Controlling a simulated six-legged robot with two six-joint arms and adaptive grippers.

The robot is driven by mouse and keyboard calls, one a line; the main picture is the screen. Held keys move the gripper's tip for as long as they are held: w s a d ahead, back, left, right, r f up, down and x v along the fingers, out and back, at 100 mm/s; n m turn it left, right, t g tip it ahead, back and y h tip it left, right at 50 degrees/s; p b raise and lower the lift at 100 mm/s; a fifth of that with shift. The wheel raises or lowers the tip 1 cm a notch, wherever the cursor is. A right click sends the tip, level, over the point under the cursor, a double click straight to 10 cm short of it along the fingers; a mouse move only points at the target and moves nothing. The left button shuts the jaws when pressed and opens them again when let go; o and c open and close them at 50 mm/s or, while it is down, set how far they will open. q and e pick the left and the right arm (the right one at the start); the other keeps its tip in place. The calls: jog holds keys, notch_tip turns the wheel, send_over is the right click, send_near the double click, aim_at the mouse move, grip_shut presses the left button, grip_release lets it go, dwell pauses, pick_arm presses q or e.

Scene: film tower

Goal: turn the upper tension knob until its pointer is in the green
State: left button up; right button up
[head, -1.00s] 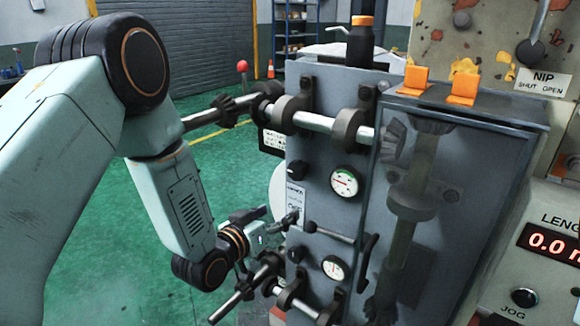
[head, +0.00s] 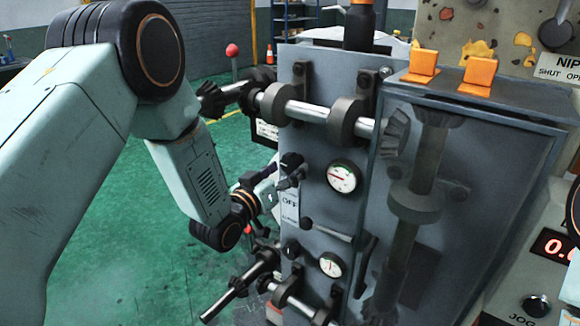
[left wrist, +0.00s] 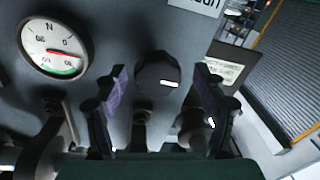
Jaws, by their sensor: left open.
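The upper tension knob (head: 291,161) is a dark round knob on the grey cabinet front, partly covered by my left gripper (head: 289,178) in the head view. In the left wrist view the knob (left wrist: 156,75), with a white mark, sits between the two spread fingers of my left gripper (left wrist: 158,95). The fingers are open, with gaps on both sides. The upper dial (head: 342,177) is right of the knob. It also shows in the left wrist view (left wrist: 55,47), where its red needle appears outside the green band. My right gripper is not in view.
A horizontal roller shaft (head: 312,113) runs above the knob. A lever (head: 328,230), a lower knob (head: 291,250) and a lower dial (head: 331,265) are below. A guarded roller (head: 415,205) stands to the right. Green floor is open at the left.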

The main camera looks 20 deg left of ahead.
pick_arm(q)
jog(key=shift+w+f, duration=0.15)
jog(key=shift+w, duration=0.5)
jog(key=shift+w+d, duration=0.15)
jog(key=shift+d, duration=0.1)
jog(key=shift+d+r, duration=0.4)
jog(key=shift+r, duration=0.05)
jog(key=shift+w+a+f, duration=0.3)
jog(key=shift+a, duration=0.05)
jog(key=shift+c, duration=1.1)
jog(key=shift+s+d+r, duration=0.2)
jog(key=shift+d, duration=0.05)
jog(key=c, duration=0.3)
jog(key=shift+a+f, duration=0.1)
jog(key=shift+a, duration=0.1)
jog(key=c, duration=0.5)
jog(key=shift+d, duration=0.1)
jog(key=shift+c, duration=0.7)
